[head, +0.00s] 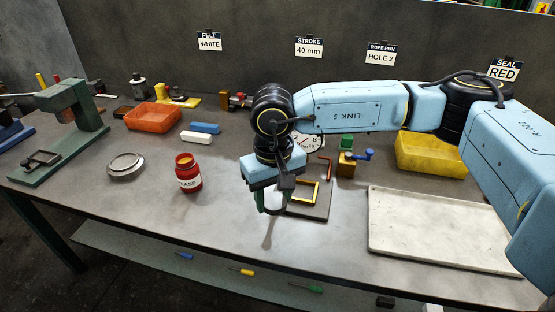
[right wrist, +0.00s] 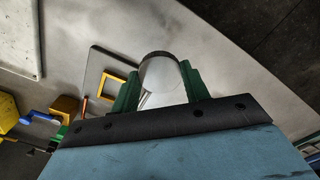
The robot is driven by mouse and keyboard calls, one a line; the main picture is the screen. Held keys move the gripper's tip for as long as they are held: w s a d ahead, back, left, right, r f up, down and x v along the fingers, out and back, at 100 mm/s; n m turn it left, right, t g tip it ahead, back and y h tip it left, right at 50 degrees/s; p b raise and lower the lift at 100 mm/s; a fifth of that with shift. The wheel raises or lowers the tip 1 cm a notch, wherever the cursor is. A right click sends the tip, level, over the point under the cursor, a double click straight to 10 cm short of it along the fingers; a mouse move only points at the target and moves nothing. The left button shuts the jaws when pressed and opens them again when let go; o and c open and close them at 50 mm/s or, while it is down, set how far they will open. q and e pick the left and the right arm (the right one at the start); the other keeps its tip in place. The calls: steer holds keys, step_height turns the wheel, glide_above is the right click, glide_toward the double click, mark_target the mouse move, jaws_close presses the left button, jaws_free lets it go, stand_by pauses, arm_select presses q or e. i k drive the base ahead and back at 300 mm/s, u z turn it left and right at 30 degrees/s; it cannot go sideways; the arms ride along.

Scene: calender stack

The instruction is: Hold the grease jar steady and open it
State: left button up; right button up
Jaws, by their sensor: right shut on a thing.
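The red grease jar (head: 188,178) stands upright on the bench, left of centre, with a white label reading "...EASE". Its top shows yellow and red; it is too small to tell whether a lid is on it. My right gripper (head: 271,203) is to the right of the jar and apart from it, pointing down above the bench. In the right wrist view its green fingers (right wrist: 160,88) are shut on a pale grey, rounded object (right wrist: 160,72), which I cannot name for sure. My left gripper is not in view.
A round metal dish (head: 126,165) lies left of the jar, with a green press (head: 72,108) beyond. An orange bin (head: 152,117) and blue and white blocks stand behind. A plate with a yellow frame (head: 316,207) is beside my right gripper. A pale tray (head: 440,235) lies right.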

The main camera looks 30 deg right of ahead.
mark_target(187, 171)
steer(key=u, duration=0.35)
steer(key=k, duration=0.45)
steer(key=u, duration=0.7)
steer(key=i, duration=1.5)
steer(key=z, duration=1.35)
steer(key=i, duration=0.85)
steer(key=z, duration=1)
